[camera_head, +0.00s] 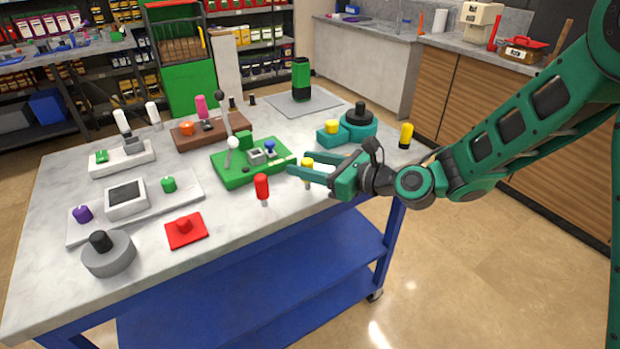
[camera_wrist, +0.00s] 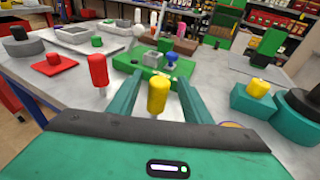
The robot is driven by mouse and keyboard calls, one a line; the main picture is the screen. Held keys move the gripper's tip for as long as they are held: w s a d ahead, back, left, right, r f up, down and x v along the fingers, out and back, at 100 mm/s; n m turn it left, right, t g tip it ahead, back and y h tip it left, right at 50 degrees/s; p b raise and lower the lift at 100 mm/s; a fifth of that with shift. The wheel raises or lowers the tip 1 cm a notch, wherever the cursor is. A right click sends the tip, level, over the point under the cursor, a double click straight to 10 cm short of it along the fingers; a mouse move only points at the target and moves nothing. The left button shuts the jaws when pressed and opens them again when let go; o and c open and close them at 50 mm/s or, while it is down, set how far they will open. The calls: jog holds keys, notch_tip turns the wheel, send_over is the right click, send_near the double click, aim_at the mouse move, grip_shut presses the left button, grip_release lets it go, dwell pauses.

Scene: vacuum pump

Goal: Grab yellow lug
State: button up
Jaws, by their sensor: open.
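A yellow lug (camera_head: 307,168) with a pale shaft stands upright near the table's front right edge. In the wrist view the yellow lug (camera_wrist: 157,95) shows between the two teal fingers of my gripper (camera_wrist: 159,78), with room on both sides. My gripper (camera_head: 300,165) is open and reaches in from the right at a low height. The fingers appear apart from the lug, and nothing is clamped. A second yellow piece (camera_head: 332,126) sits on a teal block, and a yellow and black one (camera_head: 405,135) stands at the right edge.
A red lug (camera_head: 261,188) stands just left of the yellow one. A green fixture (camera_head: 240,175) with levers and a blue knob lies just beyond. The teal block with a round black-topped part (camera_head: 360,122) is behind my gripper.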

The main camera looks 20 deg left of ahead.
grip_shut()
jog(key=shift+r, duration=0.15)
